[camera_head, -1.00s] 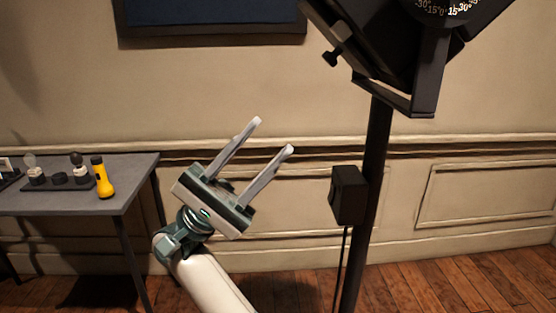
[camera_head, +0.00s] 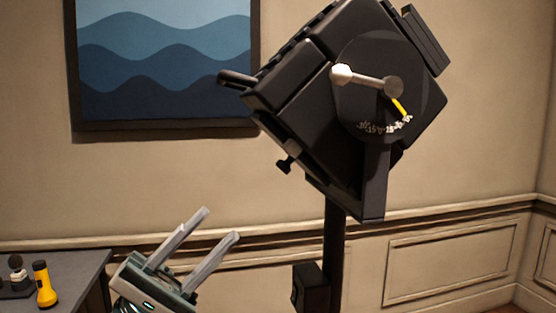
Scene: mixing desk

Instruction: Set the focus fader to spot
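A black stage lamp (camera_head: 315,85) is mounted tilted on a dark stand (camera_head: 334,240). On its side is a round disc with a lever (camera_head: 362,77) that has a pale knob, a yellow pointer (camera_head: 399,106) and a printed scale below. A small dark knob (camera_head: 285,164) sticks out under the body, and a dark handle (camera_head: 236,78) points left. I cannot tell which part is the focus fader.
A grey table (camera_head: 75,277) at the lower left holds a yellow torch (camera_head: 44,284) and small dark items. A black box (camera_head: 310,287) is fixed to the stand. A wave picture (camera_head: 165,60) hangs on the wall behind. Free space lies between gripper and lamp.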

